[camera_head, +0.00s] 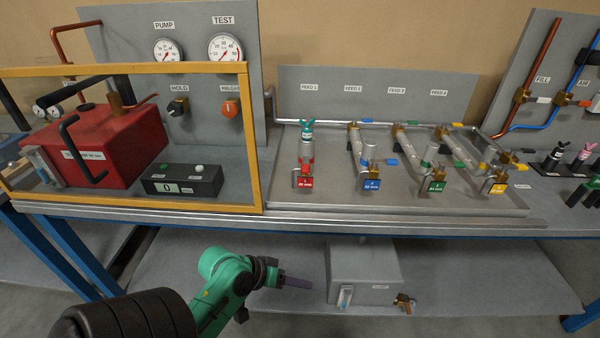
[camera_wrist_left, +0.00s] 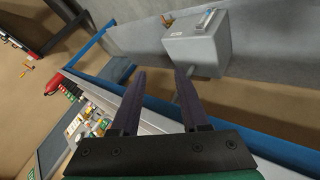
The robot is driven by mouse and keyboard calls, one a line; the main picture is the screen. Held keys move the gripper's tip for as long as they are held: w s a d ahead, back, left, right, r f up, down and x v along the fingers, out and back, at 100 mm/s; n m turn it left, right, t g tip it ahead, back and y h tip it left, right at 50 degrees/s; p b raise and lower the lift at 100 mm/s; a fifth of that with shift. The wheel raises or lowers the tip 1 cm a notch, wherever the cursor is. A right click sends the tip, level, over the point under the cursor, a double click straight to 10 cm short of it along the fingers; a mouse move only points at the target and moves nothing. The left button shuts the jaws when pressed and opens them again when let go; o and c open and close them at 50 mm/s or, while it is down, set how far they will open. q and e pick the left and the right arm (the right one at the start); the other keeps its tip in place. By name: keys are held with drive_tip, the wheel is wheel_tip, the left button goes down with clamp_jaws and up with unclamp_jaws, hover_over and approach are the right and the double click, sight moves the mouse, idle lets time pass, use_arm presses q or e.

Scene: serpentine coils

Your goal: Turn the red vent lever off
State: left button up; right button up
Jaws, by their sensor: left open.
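A small red lever (camera_head: 307,167) shows on the front valve of the FEED 1 line, just above a red tag (camera_head: 303,183). Which way it is turned is too small to tell, and I cannot read a vent label on it. My left gripper (camera_head: 298,283) is below and in front of the bench edge, well apart from the lever. In the left wrist view its two dark fingers (camera_wrist_left: 160,71) are spread with nothing between them. My right gripper is not in view.
The bench front edge (camera_head: 400,225) lies between my left gripper and the feed lines. A yellow-framed guard (camera_head: 256,140) stands left of them. Blue, green and yellow tagged lines stand to the right. A grey box (camera_head: 362,275) sits on the lower shelf.

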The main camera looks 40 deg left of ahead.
use_arm(q)
drive_tip(key=w+a+r+n+t, duration=0.3)
drive_tip(key=a+r+n+t, duration=0.2)
drive_tip(key=r, duration=0.2)
drive_tip(key=n+t+y, duration=0.2)
drive_tip(key=n+t, duration=0.3)
drive_tip(key=n, duration=0.3)
approach(306, 167)
drive_tip(key=shift+m, duration=0.3)
drive_tip(key=w+p, duration=0.2)
drive_tip(key=w, duration=0.1)
drive_tip(key=w+p, duration=0.2)
drive_tip(key=w, duration=0.1)
drive_tip(key=w+d+p, duration=0.1)
drive_tip(key=w+p, duration=0.1)
drive_tip(key=w, duration=0.1)
drive_tip(key=shift+f, duration=0.15)
drive_tip(key=shift+w+d+f+p, duration=0.15)
drive_tip(key=shift+w+p, duration=0.15)
drive_tip(key=shift+w, duration=0.2)
drive_tip(key=shift+s, duration=0.1)
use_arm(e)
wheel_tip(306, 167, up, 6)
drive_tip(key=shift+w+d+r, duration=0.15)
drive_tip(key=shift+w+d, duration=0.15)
use_arm(q)
clamp_jaws()
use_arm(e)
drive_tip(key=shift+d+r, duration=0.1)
